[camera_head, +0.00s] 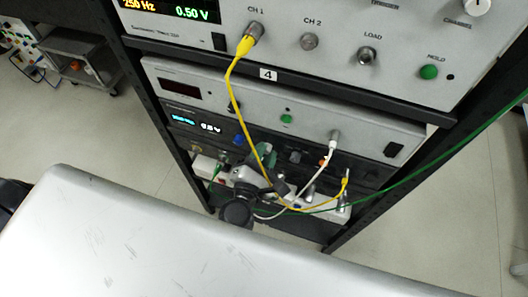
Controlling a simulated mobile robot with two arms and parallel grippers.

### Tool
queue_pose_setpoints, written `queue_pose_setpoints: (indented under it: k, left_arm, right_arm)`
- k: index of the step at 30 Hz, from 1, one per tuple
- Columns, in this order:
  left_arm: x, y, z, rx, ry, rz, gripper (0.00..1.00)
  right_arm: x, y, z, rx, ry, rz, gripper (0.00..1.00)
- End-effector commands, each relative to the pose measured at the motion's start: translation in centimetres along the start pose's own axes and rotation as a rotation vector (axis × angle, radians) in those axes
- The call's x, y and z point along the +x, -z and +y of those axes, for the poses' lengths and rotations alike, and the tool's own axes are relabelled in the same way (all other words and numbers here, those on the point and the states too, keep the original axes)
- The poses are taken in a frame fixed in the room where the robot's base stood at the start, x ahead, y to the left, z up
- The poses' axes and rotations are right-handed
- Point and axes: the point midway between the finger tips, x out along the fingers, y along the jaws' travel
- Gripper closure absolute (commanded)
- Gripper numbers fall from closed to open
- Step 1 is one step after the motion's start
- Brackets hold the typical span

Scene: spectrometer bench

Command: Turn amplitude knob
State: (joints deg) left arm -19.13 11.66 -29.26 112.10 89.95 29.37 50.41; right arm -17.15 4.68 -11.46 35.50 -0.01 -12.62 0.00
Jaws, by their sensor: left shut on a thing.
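My left gripper (264,176) is at the front of the dark unit low in the rack, to the right of that unit's small lit display (196,124). Its fingers are shut on what seems to be the amplitude knob; the fingers and the cables hide it, and no label there can be read. A teal-green part shows right behind the fingers. A blue knob or button (239,140) is to the left of the gripper, not touched. My right gripper is not in view.
A yellow cable (232,85) hangs from CH 1 of the top unit (330,28) past my gripper. A white cable (318,178) and a long green cable (445,150) also pass close by. Black rack posts (160,125) stand at both sides. Bare floor (90,130) lies to the left.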

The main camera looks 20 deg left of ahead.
Motion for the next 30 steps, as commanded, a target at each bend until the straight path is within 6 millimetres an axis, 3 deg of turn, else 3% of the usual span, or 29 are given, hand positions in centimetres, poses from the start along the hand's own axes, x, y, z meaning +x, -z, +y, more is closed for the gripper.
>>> queue_pose_setpoints:
  k: [8,30]
  left_arm:
    - [0.0,-0.3,0.2,0.144,0.003,0.001,1.00]
    - [-0.1,-0.2,0.1,0.835,0.005,0.001,1.00]
  right_arm:
    - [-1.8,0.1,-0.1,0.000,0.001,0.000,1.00]
    - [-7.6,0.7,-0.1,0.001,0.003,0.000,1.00]
